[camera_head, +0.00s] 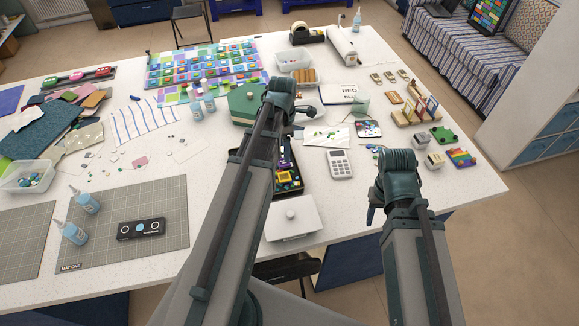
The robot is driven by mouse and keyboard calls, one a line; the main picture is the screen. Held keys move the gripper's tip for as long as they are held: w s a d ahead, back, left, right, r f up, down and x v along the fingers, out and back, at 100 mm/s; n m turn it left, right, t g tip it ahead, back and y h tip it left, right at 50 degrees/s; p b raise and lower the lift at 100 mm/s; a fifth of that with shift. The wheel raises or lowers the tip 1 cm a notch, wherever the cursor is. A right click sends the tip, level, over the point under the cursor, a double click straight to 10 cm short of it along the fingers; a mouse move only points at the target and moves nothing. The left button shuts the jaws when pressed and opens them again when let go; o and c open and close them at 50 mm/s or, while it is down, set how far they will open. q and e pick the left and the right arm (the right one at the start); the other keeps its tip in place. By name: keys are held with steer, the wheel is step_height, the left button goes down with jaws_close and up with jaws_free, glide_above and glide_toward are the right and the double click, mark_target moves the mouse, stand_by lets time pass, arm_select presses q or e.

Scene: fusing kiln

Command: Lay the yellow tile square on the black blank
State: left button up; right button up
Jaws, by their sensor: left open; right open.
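My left gripper (296,112) is over the middle of the table, near the green box, mostly hidden behind its own wrist; it is open. My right gripper (372,208) is near the table's right front edge, partly hidden by its wrist, and is open. I see nothing held in either. A small yellow piece (285,176) lies in a dark tray (297,188) partly behind my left arm; I cannot tell whether it is the yellow tile. I cannot pick out the black blank for sure. A black slab with three round marks (141,229) lies on the grey mat.
The grey mat (170,195) and glue bottles (76,233) are at the left front. A green box (243,104) stands beside my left arm. A white lidded box (293,222) and calculator (341,164) lie between my arms. A rainbow tile (463,157) is at the right.

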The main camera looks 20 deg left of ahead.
arm_select(q)
steer(key=b, duration=0.9)
glide_above(284, 176)
steer(key=shift+w+f, duration=0.2)
steer(key=shift+f, duration=4.15)
steer(key=f+b, duration=0.5)
steer(key=shift+s+f, duration=0.1)
steer(key=shift+s, duration=0.1)
jaws_close()
